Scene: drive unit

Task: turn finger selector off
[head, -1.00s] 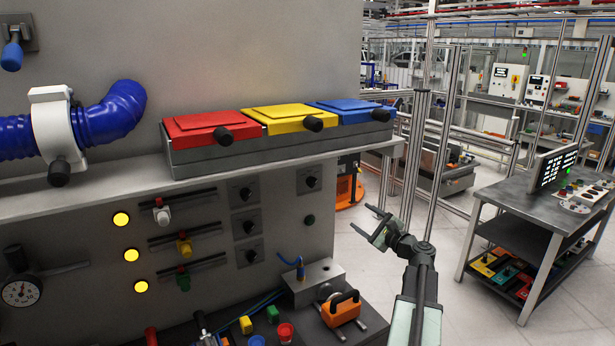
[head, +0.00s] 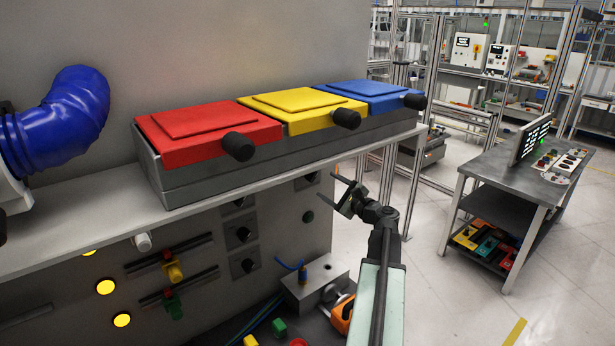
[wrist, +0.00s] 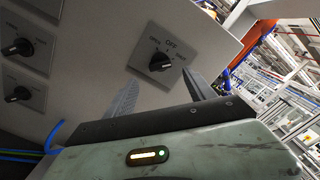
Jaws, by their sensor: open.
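In the head view my gripper (head: 337,190) is right of the panel's edge.
Several similar selectors are in a column to the left, one of them (head: 243,235) in plain view. The shelf (head: 90,233) with red, yellow and blue lidded boxes (head: 290,110) juts out above. A grey table (head: 500,178) stands at right; the floor between is clear.

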